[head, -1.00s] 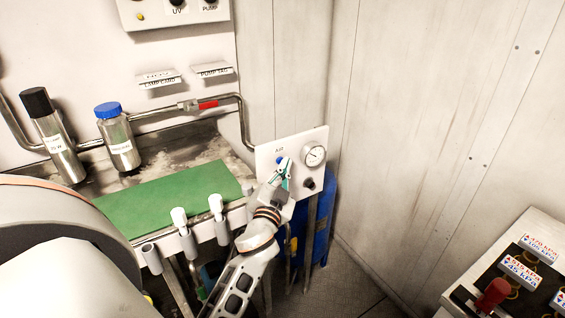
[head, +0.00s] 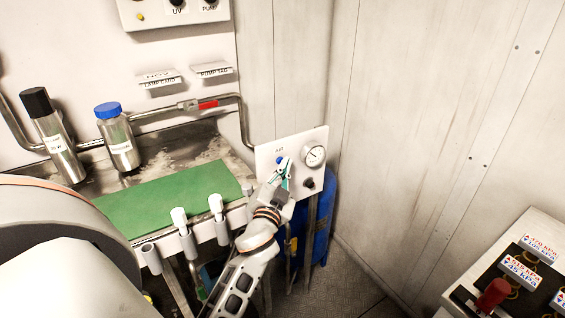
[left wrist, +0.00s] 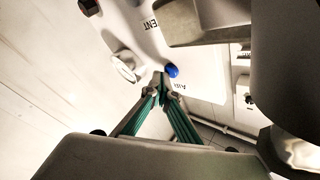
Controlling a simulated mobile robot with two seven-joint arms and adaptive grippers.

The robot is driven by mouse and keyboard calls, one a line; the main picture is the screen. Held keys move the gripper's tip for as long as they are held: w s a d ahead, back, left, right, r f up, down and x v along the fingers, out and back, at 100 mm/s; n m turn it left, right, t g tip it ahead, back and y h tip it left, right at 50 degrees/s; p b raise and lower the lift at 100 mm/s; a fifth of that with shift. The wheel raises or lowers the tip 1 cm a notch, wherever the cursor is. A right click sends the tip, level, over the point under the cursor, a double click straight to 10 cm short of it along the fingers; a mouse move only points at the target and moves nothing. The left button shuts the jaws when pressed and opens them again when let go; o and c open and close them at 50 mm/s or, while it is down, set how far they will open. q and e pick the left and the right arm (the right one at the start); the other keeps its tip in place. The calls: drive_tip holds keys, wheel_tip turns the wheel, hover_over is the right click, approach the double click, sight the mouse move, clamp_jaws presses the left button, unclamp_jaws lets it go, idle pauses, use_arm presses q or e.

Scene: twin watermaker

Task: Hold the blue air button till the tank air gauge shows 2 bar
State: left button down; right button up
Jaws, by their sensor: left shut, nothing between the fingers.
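The blue air button (head: 281,160) is on a white panel (head: 266,153) under a small "AIR" label. It also shows in the left wrist view (left wrist: 172,71). The round tank air gauge (head: 314,156) sits right of the button; its dark needle shows, but the scale is too small to read. My left gripper (head: 286,168) is shut and empty, its green-sided fingers pointing at the panel. In the left wrist view its fingertips (left wrist: 160,84) are right beside the button; I cannot tell whether they press it. My right gripper is not in view.
A black knob (head: 309,183) is below the gauge. A blue tank (head: 320,215) stands behind the panel. Left are a green mat (head: 160,200), two steel bottles, a pipe with a red-handled valve (head: 207,104) and white-topped handles (head: 180,217). A switch box (head: 525,262) is at lower right.

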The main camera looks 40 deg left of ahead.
use_arm(q)
drive_tip(key=shift+s+a+f, duration=0.15)
drive_tip(key=shift+s+a, duration=0.05)
drive_tip(key=shift+a, duration=0.15)
drive_tip(key=shift+s+d, duration=0.5)
drive_tip(key=shift+d, duration=0.05)
drive_tip(key=shift+d, duration=0.1)
drive_tip(key=d, duration=0.1)
drive_tip(key=s+d+b, duration=0.1)
drive_tip(key=d, duration=0.1)
drive_tip(key=s+d+b, duration=0.1)
drive_tip(key=d, duration=0.1)
drive_tip(key=shift+f, duration=0.1)
idle(0.3)
